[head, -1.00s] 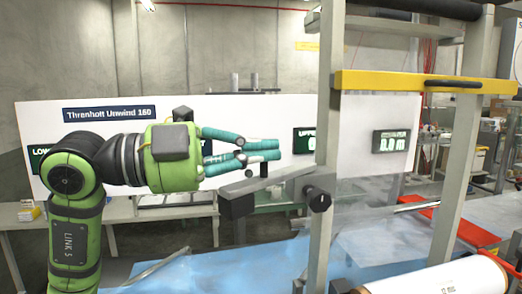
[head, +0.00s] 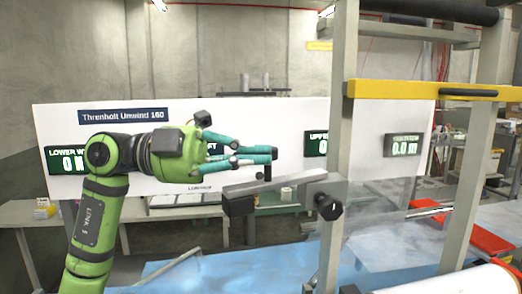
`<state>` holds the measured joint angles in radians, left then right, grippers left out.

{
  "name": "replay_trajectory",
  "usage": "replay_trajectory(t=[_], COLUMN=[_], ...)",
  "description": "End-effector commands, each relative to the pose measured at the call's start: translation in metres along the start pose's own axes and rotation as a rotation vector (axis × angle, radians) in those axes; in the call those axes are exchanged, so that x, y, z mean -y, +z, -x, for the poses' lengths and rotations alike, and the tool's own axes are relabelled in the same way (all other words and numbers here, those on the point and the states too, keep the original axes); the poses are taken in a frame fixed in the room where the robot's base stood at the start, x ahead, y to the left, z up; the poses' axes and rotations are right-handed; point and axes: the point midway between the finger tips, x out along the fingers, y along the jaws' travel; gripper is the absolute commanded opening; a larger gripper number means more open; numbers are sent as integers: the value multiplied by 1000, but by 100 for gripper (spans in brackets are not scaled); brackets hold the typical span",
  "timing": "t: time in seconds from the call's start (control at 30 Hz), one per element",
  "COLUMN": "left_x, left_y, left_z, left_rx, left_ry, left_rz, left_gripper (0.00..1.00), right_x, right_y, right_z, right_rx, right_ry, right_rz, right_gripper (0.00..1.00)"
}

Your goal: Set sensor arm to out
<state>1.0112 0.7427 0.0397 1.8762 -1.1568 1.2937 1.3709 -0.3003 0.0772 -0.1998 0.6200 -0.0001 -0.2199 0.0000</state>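The sensor arm (head: 283,186) is a grey bar with a black block at its left end, joined at its right end to a grey upright post beside a black knob (head: 329,207). It sticks out to the left. A short dark peg (head: 267,173) stands on it. My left gripper (head: 274,154) has teal fingers and hovers just above the bar, with its fingertips close together at the peg's top. The near finger hides that top, so I cannot tell whether the fingers hold it. My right gripper is not in view.
The grey frame (head: 343,130) has a yellow crossbar (head: 425,91). A white sign panel (head: 290,112) with displays stands behind. A white roll (head: 455,282) lies at the lower right, and a red tray (head: 490,240) is at the right. A blue surface (head: 270,268) lies below.

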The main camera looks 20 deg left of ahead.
Motion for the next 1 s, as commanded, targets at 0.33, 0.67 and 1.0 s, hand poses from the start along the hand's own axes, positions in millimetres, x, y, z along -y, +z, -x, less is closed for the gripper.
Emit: replay_trajectory(t=[0.33, 0.67, 1.0], left_x=[2, 1, 1], left_y=[22, 28, 28], left_z=[14, 17, 17], left_rx=[-112, -112, -111], left_ry=[6, 5, 6], left_rz=[3, 2, 2], left_gripper=[0, 0, 0], right_x=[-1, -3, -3], right_y=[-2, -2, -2], right_z=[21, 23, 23], right_rx=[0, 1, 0], right_ry=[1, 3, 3], right_rz=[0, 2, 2], right_gripper=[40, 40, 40])
